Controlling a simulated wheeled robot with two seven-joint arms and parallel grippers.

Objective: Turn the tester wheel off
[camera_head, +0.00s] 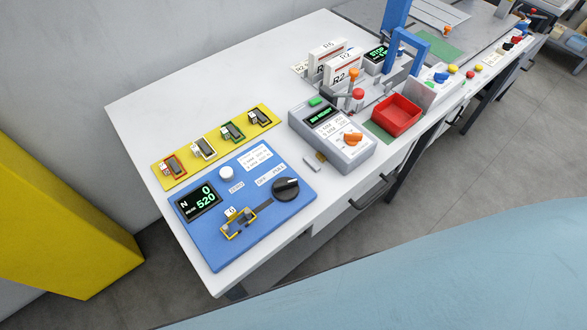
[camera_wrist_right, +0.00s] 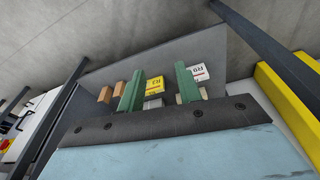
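A blue panel tester (camera_head: 218,243) lies at the near left end of the white table. Its display (camera_head: 199,200) reads 0 and 520. A round black knob (camera_head: 286,189) with a pale pointer line sits at its right, beside a label that seems to read OFF and PEAK. A grey tester box (camera_head: 345,162) with a lit green screen stands behind it to the right, with an orange knob (camera_head: 352,139) on top. My right gripper (camera_wrist_right: 159,70) shows two green fingers standing apart, with nothing seen gripped between them. Neither gripper shows in the head view.
A yellow strip (camera_head: 215,143) with several small clips lies behind the blue panel. A red tray (camera_head: 397,116) and labelled white boxes (camera_head: 327,54) stand farther right. A yellow column (camera_head: 65,225) is at the left. Yellow and white tagged blocks (camera_wrist_right: 198,72) lie beyond the right fingers.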

